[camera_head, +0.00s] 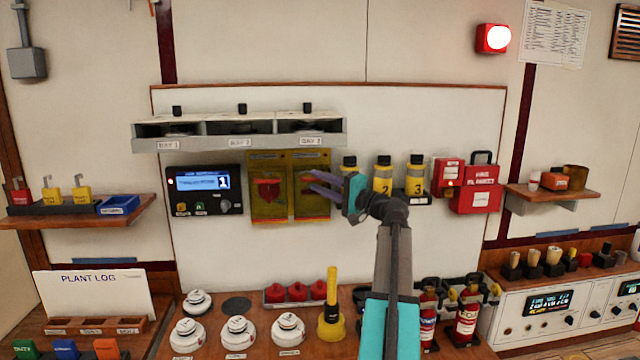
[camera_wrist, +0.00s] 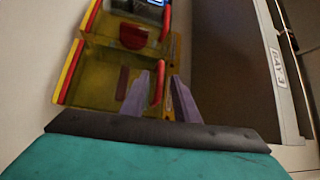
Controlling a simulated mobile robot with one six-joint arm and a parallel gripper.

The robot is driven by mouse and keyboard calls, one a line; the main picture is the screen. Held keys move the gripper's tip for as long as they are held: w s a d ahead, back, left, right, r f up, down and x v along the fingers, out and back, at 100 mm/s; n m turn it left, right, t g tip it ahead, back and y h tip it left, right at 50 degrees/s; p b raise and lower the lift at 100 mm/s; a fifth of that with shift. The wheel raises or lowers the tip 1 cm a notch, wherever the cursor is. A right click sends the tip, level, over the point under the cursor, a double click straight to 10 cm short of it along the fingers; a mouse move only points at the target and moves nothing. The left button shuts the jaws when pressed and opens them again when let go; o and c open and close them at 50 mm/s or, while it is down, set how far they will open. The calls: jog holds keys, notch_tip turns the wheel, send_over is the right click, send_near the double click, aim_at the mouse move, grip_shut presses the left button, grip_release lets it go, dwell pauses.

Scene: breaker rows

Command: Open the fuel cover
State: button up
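Two yellow see-through covers hang side by side on the white panel, a left one (camera_head: 257,207) and a right one (camera_head: 311,212). Red parts show on or behind them. I cannot read which is the fuel cover. My gripper (camera_head: 308,184) is at the right cover. In the wrist view, its two purple fingers (camera_wrist: 168,72) are apart, and a red bar (camera_wrist: 160,82) on the nearer yellow cover (camera_wrist: 98,80) shows between them. I cannot tell whether the fingers touch the bar. Both covers look closed.
A grey shelf of labelled bays (camera_head: 240,143) juts out above the covers. Yellow-black bottles (camera_head: 383,178) stand just right of my gripper, and a display unit (camera_head: 204,190) is to the left. White domed devices (camera_head: 238,333) and a yellow plunger-like tool (camera_head: 331,322) stand on the counter below.

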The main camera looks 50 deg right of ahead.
grip_shut()
